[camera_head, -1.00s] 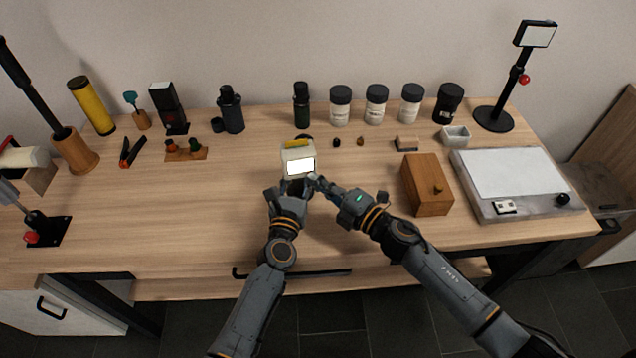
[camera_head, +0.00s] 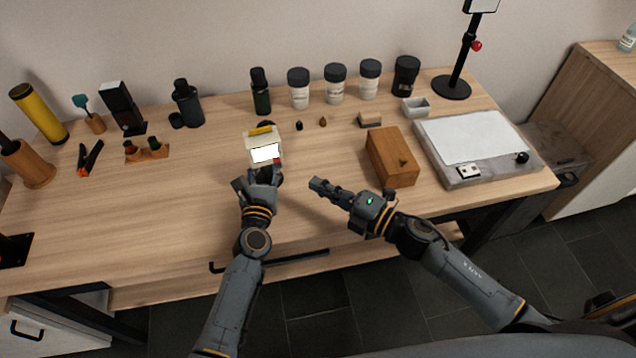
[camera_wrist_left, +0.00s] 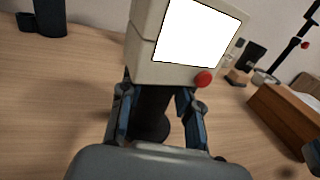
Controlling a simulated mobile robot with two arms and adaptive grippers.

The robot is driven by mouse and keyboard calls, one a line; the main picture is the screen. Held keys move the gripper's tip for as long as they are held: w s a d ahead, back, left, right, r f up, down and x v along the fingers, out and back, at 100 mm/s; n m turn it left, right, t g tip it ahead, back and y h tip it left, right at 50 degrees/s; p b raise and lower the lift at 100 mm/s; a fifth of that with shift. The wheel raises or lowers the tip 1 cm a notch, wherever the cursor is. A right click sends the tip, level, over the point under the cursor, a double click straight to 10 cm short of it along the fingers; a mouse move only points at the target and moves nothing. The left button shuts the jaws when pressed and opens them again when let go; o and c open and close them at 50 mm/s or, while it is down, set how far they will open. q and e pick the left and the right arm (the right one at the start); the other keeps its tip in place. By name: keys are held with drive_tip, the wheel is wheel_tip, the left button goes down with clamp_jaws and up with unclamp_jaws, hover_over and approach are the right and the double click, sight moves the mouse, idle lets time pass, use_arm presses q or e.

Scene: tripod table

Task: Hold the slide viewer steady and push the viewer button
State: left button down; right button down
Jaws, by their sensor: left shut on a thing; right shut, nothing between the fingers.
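The slide viewer (camera_head: 263,143) is a cream box with a lit white screen and a yellow piece on top. It stands upright near the middle of the table. In the left wrist view, the viewer (camera_wrist_left: 145,70) has a red button (camera_wrist_left: 204,78) at the lower right of its screen. My left gripper (camera_head: 262,176) is shut on the viewer's dark lower part (camera_wrist_left: 152,110), below the cream body. My right gripper (camera_head: 315,184) is shut and empty, to the right of the viewer and apart from it, over bare table.
A wooden box (camera_head: 391,157) stands right of my right gripper, with a light panel (camera_head: 470,140) beyond it. Several bottles and jars (camera_head: 335,84) line the back. A small tool rack (camera_head: 147,152) is at left. The table front is clear.

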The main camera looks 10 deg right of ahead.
use_arm(q)
drive_tip(key=c, duration=0.9)
unclamp_jaws()
drive_tip(key=shift+o, duration=0.2)
